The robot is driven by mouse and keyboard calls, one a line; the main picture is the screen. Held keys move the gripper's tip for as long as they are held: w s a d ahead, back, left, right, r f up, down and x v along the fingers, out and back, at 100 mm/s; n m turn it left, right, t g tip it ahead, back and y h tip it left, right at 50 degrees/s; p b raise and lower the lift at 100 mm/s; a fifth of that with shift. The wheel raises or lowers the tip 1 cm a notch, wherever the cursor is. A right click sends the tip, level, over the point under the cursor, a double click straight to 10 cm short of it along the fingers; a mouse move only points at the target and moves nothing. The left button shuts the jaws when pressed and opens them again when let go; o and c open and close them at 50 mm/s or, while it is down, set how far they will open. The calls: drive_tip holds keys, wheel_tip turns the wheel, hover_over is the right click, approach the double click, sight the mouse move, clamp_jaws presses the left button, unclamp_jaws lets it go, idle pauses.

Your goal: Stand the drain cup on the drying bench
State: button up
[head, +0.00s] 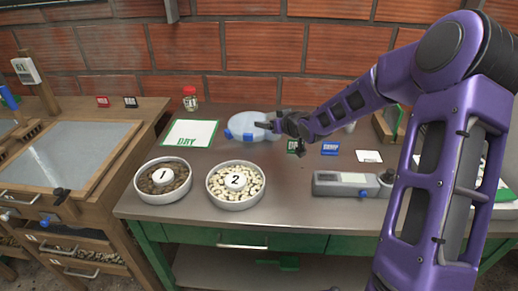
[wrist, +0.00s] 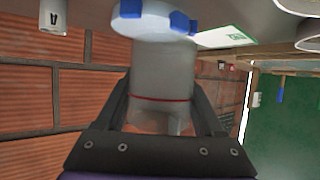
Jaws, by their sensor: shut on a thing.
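The drain cup shows in the wrist view as a pale grey body (wrist: 163,75) with a thin red line, and a wide pale disc (wrist: 155,22) with blue tabs at its upper end in the picture. My gripper (wrist: 165,100) is shut on the body. In the head view my gripper (head: 272,126) is at the right edge of the pale blue disc (head: 243,124) with blue tabs, over the back of the steel-topped bench (head: 285,185). Whether it touches the bench is unclear. A green-edged card marked DRY (head: 188,131) lies left of the cup.
Bowl 1 (head: 163,196) with brown beans and bowl 2 (head: 253,203) with pale beans stand in front. A grey device (head: 342,189) lies to the right. A red-capped jar (head: 190,98) stands at the back left. A brick wall (head: 255,45) closes the back. Bare bench top lies between.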

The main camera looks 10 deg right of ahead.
sight(268, 156)
drive_tip(key=shift+w+a+f+b, duration=0.15)
drive_tip(key=shift+f+b, duration=0.4)
drive_tip(key=shift+f, duration=2)
drive_tip(key=shift+w+f+b, duration=0.1)
drive_tip(key=shift+f+b, duration=0.4)
drive_tip(key=shift+f, duration=2.05)
drive_tip(key=o, duration=1.4)
drive_tip(key=shift+s+r, duration=0.1)
drive_tip(key=shift+r, duration=0.15)
drive_tip(key=p+v, duration=0.1)
drive_tip(key=v, duration=1)
drive_tip(key=shift+s+d+p, duration=0.25)
drive_tip(key=shift+s+p, duration=0.1)
drive_tip(key=shift+p, duration=0.05)
